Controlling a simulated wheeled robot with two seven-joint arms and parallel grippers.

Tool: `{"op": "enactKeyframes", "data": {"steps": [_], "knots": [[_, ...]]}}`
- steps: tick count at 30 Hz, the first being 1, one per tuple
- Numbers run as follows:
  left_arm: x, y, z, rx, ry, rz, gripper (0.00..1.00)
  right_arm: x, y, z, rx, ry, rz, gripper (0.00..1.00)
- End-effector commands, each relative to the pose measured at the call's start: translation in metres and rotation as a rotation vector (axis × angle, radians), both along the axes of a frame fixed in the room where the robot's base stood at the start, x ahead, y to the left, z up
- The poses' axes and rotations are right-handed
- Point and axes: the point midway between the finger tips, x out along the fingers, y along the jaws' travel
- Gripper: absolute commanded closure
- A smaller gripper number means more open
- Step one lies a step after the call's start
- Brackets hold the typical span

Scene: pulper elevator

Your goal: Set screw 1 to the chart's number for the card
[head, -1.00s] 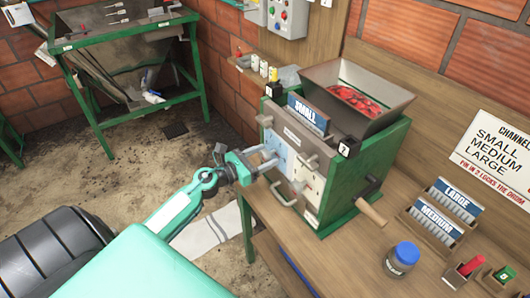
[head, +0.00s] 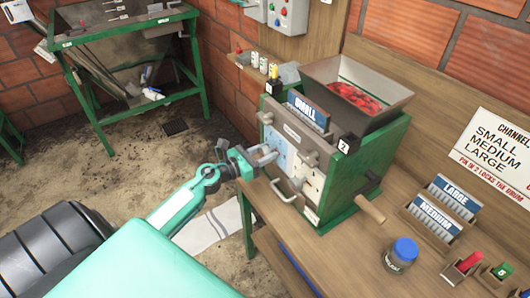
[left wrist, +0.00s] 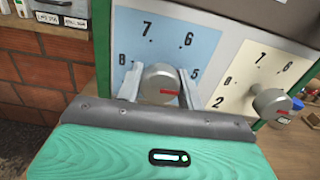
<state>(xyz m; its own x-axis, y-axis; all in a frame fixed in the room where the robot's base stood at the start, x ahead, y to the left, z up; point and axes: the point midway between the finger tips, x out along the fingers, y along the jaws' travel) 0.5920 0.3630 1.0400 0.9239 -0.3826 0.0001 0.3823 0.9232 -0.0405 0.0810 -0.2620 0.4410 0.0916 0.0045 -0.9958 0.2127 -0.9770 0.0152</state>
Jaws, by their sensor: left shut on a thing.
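The green pulper (head: 350,185) stands on the bench with a blue dial plate (head: 279,150) and a cream dial plate (head: 307,182) on its front. In the left wrist view, my left gripper (left wrist: 160,88) is shut on the grey screw knob (left wrist: 158,80) of the blue dial, one finger on each side. A red mark shows low on the right of the knob's face. Numbers 5, 6, 7 and 8 are readable; lower ones are hidden. The cream dial's knob (left wrist: 270,103) is free. A card reading SMALL (head: 308,110) stands on the pulper. My right gripper is not in view.
LARGE (head: 456,198) and MEDIUM (head: 436,219) cards stand in holders on the bench, near a blue-lidded jar (head: 401,255). A wall sign (head: 490,152) lists small, medium, large.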

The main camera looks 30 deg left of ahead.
Motion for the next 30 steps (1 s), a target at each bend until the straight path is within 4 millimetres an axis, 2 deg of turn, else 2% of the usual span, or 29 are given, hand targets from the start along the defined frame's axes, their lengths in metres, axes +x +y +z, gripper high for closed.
{"op": "enactKeyframes", "data": {"steps": [8,30], "knots": [[0.0,0.001,0.001,-0.154,0.066,0.0,0.85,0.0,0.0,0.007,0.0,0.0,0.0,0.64],[0.0,0.0,0.002,-0.801,0.333,0.002,0.85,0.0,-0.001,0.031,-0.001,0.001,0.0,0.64]]}}
